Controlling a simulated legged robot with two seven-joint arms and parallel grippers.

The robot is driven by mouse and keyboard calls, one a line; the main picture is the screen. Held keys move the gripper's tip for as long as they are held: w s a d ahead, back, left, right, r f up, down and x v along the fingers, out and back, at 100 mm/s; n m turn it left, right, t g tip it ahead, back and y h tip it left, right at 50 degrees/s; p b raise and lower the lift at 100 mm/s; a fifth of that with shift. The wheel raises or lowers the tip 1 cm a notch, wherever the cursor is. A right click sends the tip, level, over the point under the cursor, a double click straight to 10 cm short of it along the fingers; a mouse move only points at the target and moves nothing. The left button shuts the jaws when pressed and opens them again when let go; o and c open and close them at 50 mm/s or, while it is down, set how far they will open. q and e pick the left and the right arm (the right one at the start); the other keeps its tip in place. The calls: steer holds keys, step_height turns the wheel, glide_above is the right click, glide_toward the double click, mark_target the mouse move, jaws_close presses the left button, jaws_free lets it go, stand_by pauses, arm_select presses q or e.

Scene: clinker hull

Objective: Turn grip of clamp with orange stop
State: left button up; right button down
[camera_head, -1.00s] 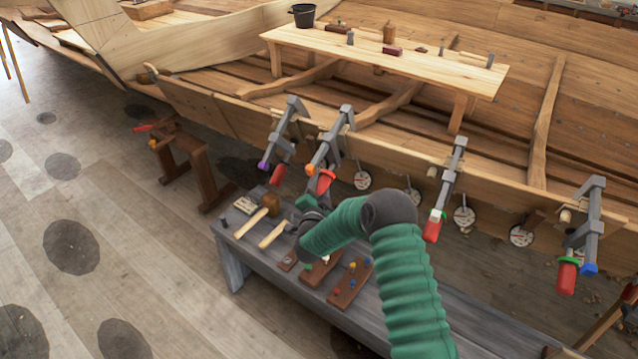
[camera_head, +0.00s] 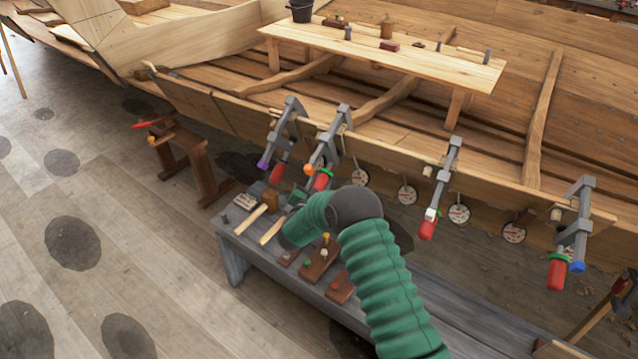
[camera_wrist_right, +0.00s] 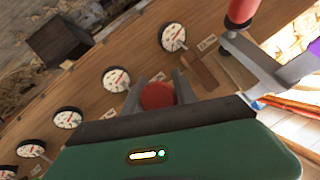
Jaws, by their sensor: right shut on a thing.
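The clamp with the orange stop (camera_head: 310,169) hangs on the plank edge of the hull, second from the left in the head view. Its red grip (camera_head: 322,181) points down, just above my right gripper (camera_head: 306,198), which is mostly hidden by my green arm. In the right wrist view the two grey fingers of my right gripper (camera_wrist_right: 155,88) stand on either side of a round red grip end (camera_wrist_right: 157,96), shut on it. The orange stop is not visible there. My left gripper is not in view.
A clamp with a purple stop (camera_head: 262,164) hangs close on the left. Clamps with a white stop (camera_head: 431,214) and a blue stop (camera_head: 577,266) hang to the right. Several round dials (camera_head: 459,214) line the plank. A grey bench (camera_head: 235,255) below holds mallets and pegged blocks.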

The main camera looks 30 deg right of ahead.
steer(key=c, duration=1)
jaws_free()
steer(key=shift+o, duration=0.2)
steer(key=shift+a, duration=0.1)
steer(key=v, duration=1.6)
steer(key=shift+s+a, duration=0.2)
steer(key=shift+s, duration=0.05)
